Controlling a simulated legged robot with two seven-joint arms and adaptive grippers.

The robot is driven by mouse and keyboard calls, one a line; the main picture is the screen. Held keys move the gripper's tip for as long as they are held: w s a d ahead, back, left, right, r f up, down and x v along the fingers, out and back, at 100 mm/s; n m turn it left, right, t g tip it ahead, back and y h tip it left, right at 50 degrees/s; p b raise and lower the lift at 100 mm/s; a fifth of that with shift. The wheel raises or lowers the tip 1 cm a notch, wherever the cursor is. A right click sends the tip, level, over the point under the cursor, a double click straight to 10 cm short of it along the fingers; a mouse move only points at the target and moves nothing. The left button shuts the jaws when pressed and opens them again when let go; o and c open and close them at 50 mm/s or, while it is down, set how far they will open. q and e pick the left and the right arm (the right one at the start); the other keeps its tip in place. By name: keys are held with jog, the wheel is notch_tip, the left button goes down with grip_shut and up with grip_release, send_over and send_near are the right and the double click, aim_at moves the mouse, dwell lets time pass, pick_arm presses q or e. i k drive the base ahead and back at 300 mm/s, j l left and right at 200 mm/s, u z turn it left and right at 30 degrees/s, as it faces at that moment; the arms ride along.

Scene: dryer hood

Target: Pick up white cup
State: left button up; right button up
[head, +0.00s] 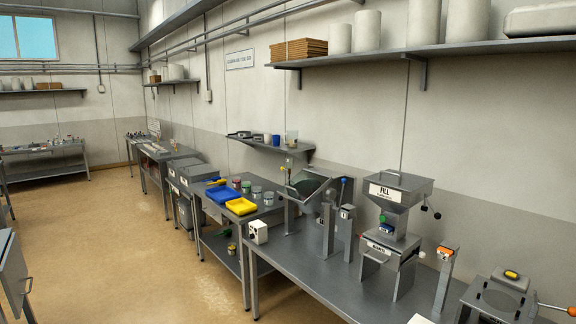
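A small white cup (267,138) appears to stand on the low wall shelf (270,147), just left of a blue cup (277,140). It is far off and small, so its details are hard to tell. A clear beaker (291,138) with something yellowish in it stands farther right on that shelf. Neither of my grippers shows in the head view.
A grey bench (300,262) with the FILL machine (391,205) and upright posts runs along the right. Beyond it, a bench holds a blue tray (222,194), a yellow tray (240,206) and several small jars (257,192). The tan floor (150,250) at left is open.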

aim_at(268, 136)
jog(key=i+j+u, duration=0.35)
jog(key=i, duration=0.5)
jog(key=i+j+u, duration=0.35)
jog(key=i, duration=0.55)
jog(key=i+l+u, duration=0.1)
jog(key=i+u, duration=0.2)
jog(key=i, duration=0.6)
jog(key=i+z, duration=0.1)
jog(key=i, duration=0.45)
jog(key=i+j, duration=0.2)
jog(key=i, duration=0.35)
jog(key=i+j+z, duration=0.15)
jog(key=i, duration=0.4)
jog(key=i+z, duration=0.25)
jog(key=z, duration=0.15)
jog(key=i+z, duration=0.2)
jog(key=z, duration=0.25)
jog(key=i+j+z, duration=0.15)
jog(key=z, duration=0.25)
jog(key=i+j+z, duration=0.25)
jog(key=z, duration=0.2)
jog(key=i+j+z, duration=0.15)
jog(key=z, duration=0.25)
jog(key=j, duration=0.05)
